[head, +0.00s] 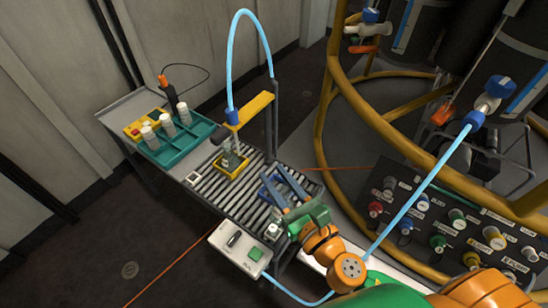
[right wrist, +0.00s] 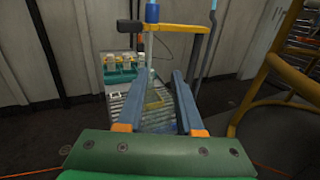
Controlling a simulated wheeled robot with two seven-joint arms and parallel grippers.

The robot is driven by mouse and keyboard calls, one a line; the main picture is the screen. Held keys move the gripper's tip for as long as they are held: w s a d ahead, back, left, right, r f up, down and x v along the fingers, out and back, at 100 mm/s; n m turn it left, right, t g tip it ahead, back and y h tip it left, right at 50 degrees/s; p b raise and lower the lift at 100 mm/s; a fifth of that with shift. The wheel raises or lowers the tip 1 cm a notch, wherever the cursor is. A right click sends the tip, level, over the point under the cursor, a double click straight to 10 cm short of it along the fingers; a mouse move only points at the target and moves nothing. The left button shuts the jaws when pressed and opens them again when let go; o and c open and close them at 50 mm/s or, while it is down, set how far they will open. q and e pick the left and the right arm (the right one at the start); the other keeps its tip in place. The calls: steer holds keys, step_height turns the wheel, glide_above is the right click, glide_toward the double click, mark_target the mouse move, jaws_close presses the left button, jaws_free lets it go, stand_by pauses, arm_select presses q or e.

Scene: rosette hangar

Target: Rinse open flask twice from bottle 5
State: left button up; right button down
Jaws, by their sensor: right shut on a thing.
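My right gripper (head: 272,176) is over the roller conveyor (head: 212,192), its two blue-grey fingers apart. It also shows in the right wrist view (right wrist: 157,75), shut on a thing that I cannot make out. A small glass flask (head: 232,158) stands in a yellow holder (head: 233,171) on the rollers, beyond the fingertips. A nozzle with a blue cap (head: 232,117) hangs above it from a yellow arm. A blue piece (head: 267,190) sits by the fingers. A light blue hose (head: 420,180) runs from a dark bottle (head: 430,30) on the right; its number is not readable. My left gripper is out of view.
A teal tray (head: 160,156) with three white-capped bottles stands at the far left. A grey box (head: 238,250) with a green button is at the conveyor's front. The yellow rosette frame (head: 350,95) and a panel of coloured knobs (head: 440,225) crowd the right.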

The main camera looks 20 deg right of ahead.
steer(key=shift+s+a+r, duration=0.1)
steer(key=shift+s+r, duration=0.15)
steer(key=shift+s, duration=0.3)
steer(key=shift+s+r, duration=0.15)
steer(key=shift+r, duration=0.15)
step_height(320, 180, up, 5)
steer(key=p, duration=0.5)
steer(key=shift+f+p, duration=0.15)
steer(key=shift+p, duration=0.15)
steer(key=shift+f, duration=0.1)
